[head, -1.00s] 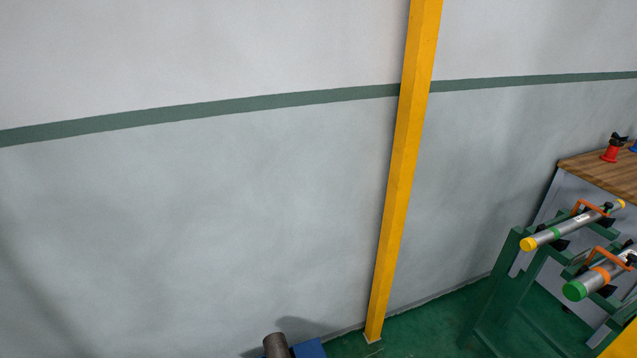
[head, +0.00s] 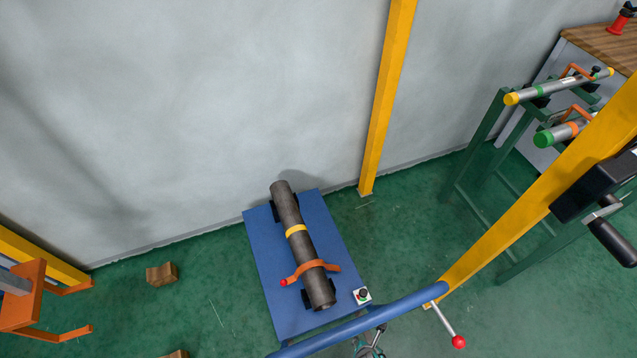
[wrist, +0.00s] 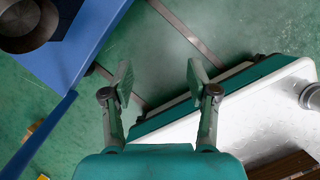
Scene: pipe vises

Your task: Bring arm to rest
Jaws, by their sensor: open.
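My gripper (wrist: 159,78) is open in the wrist view, its two fingers apart with nothing between them. Green floor and dark strips show past the fingertips. In the head view, a small part of what looks like my gripper shows at the bottom edge, below a blue bar (head: 395,307); its fingertips cannot be made out there. A dark pipe (head: 291,212) with a yellow band lies on a blue platform (head: 262,255), under an orange clamp (head: 325,266). The pipe's end also shows at the wrist view's upper left (wrist: 25,22), apart from my gripper.
A yellow post (head: 385,100) stands by the wall. A green rack (head: 480,150) with clamped pipes is at right, and a yellow beam (head: 540,190) crosses before it. A lever with a red knob (head: 458,342) hangs from the blue bar. Wooden blocks (head: 161,274) lie on the floor at left.

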